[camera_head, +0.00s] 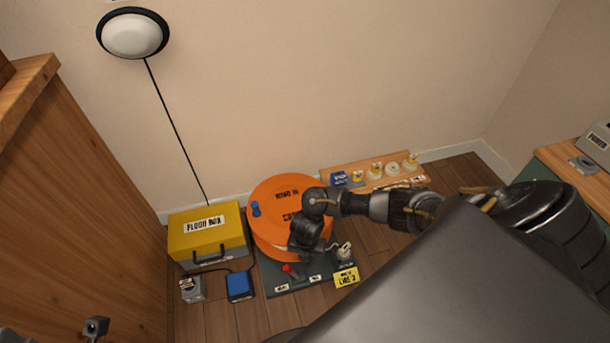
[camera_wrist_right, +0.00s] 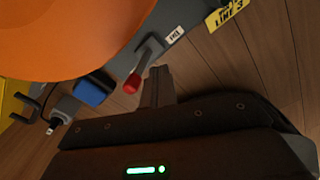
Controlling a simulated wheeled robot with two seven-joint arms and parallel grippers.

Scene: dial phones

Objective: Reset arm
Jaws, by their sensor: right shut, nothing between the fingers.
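My right arm comes in from the right in the head view. Its gripper (camera_head: 290,254) hangs over the front of the orange disc (camera_head: 268,192) and the dark base plate (camera_head: 322,278). In the right wrist view the gripper's fingers (camera_wrist_right: 158,84) are together and empty, just beside a red-tipped lever (camera_wrist_right: 134,82). I cannot tell whether they touch it. The lever's red tip also shows in the head view (camera_head: 288,268). The orange disc (camera_wrist_right: 60,35) fills the wrist view's upper left. My forearm hides part of the disc.
A yellow box (camera_head: 208,247) stands left of the disc, with a blue block (camera_head: 239,285) and a grey device (camera_head: 193,289) before it. A yellow tag (camera_head: 346,277) lies at the plate's right. A wooden board (camera_head: 340,174) with several small pieces is behind. Wooden furniture (camera_head: 80,210) bounds the left.

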